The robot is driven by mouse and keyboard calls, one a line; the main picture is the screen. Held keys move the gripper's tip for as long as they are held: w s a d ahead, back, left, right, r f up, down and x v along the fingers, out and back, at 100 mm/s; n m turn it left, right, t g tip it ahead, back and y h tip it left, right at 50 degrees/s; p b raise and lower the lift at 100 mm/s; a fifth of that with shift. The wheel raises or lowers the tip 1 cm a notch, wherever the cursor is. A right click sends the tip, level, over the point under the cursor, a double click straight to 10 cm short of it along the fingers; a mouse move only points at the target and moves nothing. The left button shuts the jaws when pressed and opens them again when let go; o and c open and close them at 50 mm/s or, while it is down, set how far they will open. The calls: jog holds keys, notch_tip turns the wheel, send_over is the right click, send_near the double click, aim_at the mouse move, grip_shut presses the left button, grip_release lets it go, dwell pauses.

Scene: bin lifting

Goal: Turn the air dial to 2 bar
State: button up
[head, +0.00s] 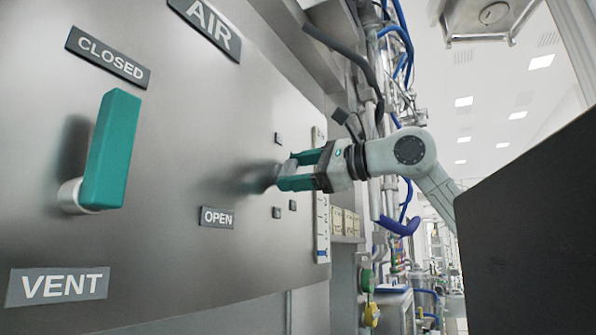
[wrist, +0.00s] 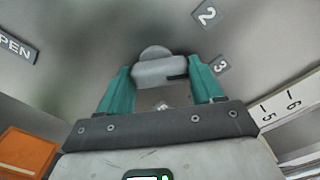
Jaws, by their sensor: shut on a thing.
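The air dial is a silver knob with a short dark mark on its bar. It shows in the wrist view (wrist: 155,70), between the two teal fingers of my gripper (wrist: 160,75). The dark mark lies at the right end of the bar, on the side of the 3 label (wrist: 219,66). The 2 label (wrist: 205,13) is farther up. In the head view my gripper (head: 279,172) reaches the panel from the right and is shut on the dial, which is partly hidden by the fingers.
The steel panel (head: 190,120) carries an AIR sign (head: 208,22) and a teal valve lever (head: 111,150) between CLOSED (head: 108,57) and OPEN (head: 217,217) labels. A VENT sign (head: 58,286) is at lower left. An orange block (wrist: 27,152) shows at lower left in the wrist view.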

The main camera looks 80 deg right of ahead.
jog(key=n, duration=0.4)
jog(key=shift+a+r, duration=0.1)
jog(key=shift+n+p, duration=0.3)
jog(key=shift+n, duration=1.3)
jog(key=o, duration=1.1)
jog(key=shift+c, duration=0.2)
jog(key=b+v, duration=0.2)
jog(key=v, duration=0.8)
jog(key=shift+s, duration=0.35)
